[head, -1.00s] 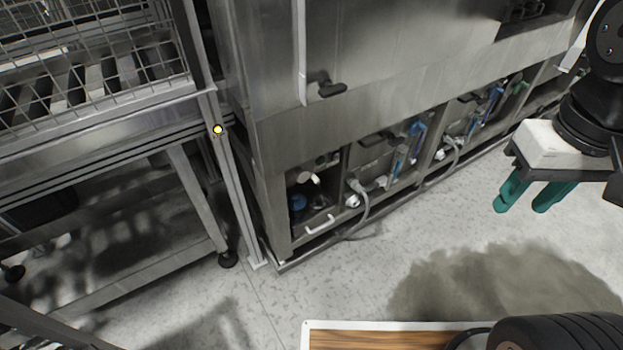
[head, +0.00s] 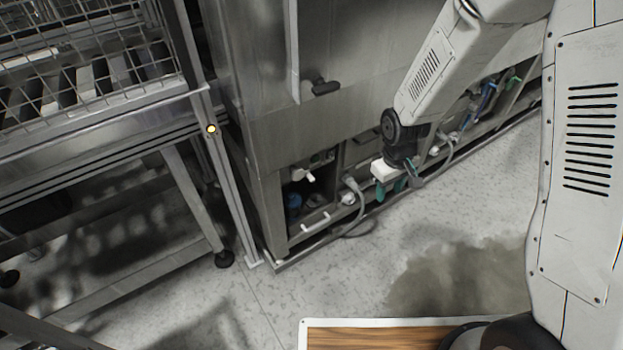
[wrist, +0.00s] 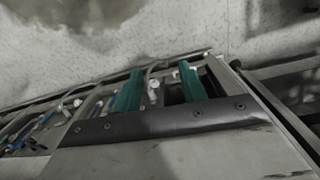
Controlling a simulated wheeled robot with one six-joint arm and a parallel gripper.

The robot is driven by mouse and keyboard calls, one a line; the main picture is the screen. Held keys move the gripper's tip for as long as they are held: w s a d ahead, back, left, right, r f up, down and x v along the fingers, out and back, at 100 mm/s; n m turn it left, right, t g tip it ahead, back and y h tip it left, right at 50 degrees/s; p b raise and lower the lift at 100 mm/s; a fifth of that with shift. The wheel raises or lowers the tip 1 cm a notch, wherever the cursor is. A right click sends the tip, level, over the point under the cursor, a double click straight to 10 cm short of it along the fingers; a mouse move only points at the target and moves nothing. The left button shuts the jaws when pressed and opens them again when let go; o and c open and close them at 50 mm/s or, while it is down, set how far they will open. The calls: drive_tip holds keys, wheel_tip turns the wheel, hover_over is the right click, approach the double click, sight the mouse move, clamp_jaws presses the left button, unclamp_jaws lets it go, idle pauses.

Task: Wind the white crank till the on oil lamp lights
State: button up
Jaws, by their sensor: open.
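My gripper (head: 391,190) has two teal fingers, apart and empty. In the head view it hangs in front of the steel washer's low open bays, right of the leftmost bay. The wrist view shows the fingers (wrist: 160,68) over the bay row. A small white handle (head: 309,177) sticks out high in the leftmost bay and may be the white crank. A white bar-like piece (head: 314,221) lies lower at that bay's front; I cannot tell which is the crank. No lamp is clearly recognisable as the oil lamp, and I cannot tell whether it is lit.
A grey hose (head: 358,205) curves out onto the floor beside the leftmost bay. A wire-basket rack (head: 88,85) stands at left, with a small yellow round spot (head: 211,129) on its post. A wood-topped board (head: 372,338) is at the bottom. Speckled floor (head: 330,280) in front is clear.

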drive_tip(key=w+a+f+n+t+y, duration=0.1)
drive_tip(key=w+a+f+n+t, duration=0.15)
drive_tip(key=f, duration=0.55)
drive_tip(key=w+a+f+n+t+y, duration=0.1)
drive_tip(key=w+a+f, duration=0.2)
drive_tip(key=f, duration=0.6)
drive_tip(key=n+t+y, duration=0.9)
drive_tip(key=t, duration=0.3)
approach(312, 178)
drive_tip(key=x, duration=0.8)
drive_tip(key=f+x, duration=0.1)
drive_tip(key=x, duration=0.2)
drive_tip(key=shift+w+d, duration=0.1)
drive_tip(key=shift+d, duration=0.05)
drive_tip(key=shift+f, duration=0.1)
drive_tip(key=c, duration=0.8)
